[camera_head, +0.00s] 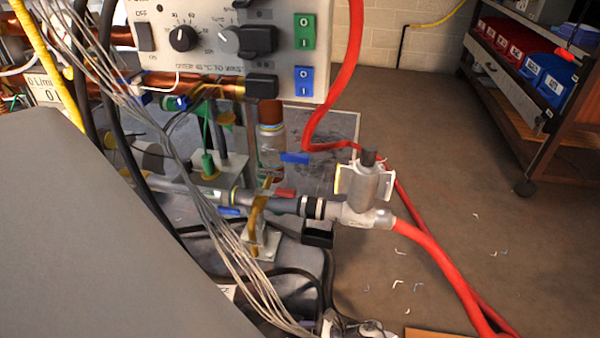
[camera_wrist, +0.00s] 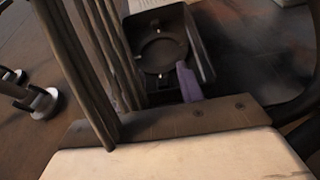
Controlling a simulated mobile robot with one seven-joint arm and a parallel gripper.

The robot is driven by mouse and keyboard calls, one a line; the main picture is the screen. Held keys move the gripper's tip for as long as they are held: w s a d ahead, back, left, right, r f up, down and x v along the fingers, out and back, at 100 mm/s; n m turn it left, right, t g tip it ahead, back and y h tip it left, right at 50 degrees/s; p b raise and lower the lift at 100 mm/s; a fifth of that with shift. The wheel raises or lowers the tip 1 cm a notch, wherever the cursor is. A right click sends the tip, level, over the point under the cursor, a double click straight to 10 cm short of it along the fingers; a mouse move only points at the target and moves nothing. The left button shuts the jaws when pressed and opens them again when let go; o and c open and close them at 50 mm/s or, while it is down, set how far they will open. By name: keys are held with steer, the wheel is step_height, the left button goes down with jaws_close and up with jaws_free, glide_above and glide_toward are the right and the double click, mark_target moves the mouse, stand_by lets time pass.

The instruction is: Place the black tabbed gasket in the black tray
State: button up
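In the wrist view, an open black tray (camera_wrist: 205,62) with raised walls stands at the upper middle. A dark ring shape (camera_wrist: 160,55) shows on its floor, with small pale spots at its upper and lower edge. It may be the black tabbed gasket, but I cannot tell whether it is a loose part or a recess in the tray. A small black box (camera_head: 318,235) hangs below the pipe in the head view; I cannot tell whether it is the same tray. I cannot make out my gripper's fingers in either view.
Grey cables (camera_wrist: 95,70) cross the wrist view left of the tray. A purple piece (camera_wrist: 188,82) rises at its near edge, before a dark screwed plate (camera_wrist: 170,122). The head view shows a control panel (camera_head: 225,40), red hose (camera_head: 435,255) and shelf with bins (camera_head: 520,50).

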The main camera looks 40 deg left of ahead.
steer(key=p+v, duration=0.2)
steer(key=v, duration=1)
steer(key=shift+s+r, duration=0.15)
steer(key=shift+r, duration=0.2)
steer(key=shift+p, duration=0.3)
